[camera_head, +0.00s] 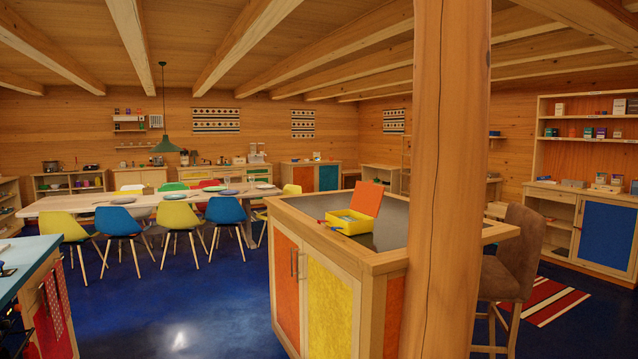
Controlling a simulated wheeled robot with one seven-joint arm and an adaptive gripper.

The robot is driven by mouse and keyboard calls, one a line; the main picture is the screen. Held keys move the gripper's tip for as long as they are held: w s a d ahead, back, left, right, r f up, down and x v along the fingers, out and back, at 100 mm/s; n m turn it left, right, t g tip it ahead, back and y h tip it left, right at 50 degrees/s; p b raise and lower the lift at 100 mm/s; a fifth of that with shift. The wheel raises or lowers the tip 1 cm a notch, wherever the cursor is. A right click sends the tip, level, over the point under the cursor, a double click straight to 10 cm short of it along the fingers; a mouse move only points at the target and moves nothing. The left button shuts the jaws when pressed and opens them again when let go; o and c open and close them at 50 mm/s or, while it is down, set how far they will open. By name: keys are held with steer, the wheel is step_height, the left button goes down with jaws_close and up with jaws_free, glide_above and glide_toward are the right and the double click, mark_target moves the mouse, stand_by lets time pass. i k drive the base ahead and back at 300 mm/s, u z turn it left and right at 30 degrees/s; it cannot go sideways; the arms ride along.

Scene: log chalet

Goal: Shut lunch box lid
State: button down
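The lunch box (347,224) is a small yellow open container on the dark top of the wooden island cabinet (388,262). Its orange lid (367,197) stands raised and tilted at the back right side of the box. A small blue item shows inside or on the box's near left part; I cannot tell what it is. My gripper is not in view.
A thick wooden post (446,180) rises right of the lunch box and hides part of the island. A brown stool (511,262) stands right. A blue-topped counter (22,262) is at left. A long table (150,200) with chairs is behind. Blue floor (190,310) is clear in front.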

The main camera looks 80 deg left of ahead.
mark_target(367, 197)
steer(key=u, duration=0.85)
steer(key=i, duration=0.85)
steer(key=u, duration=0.95)
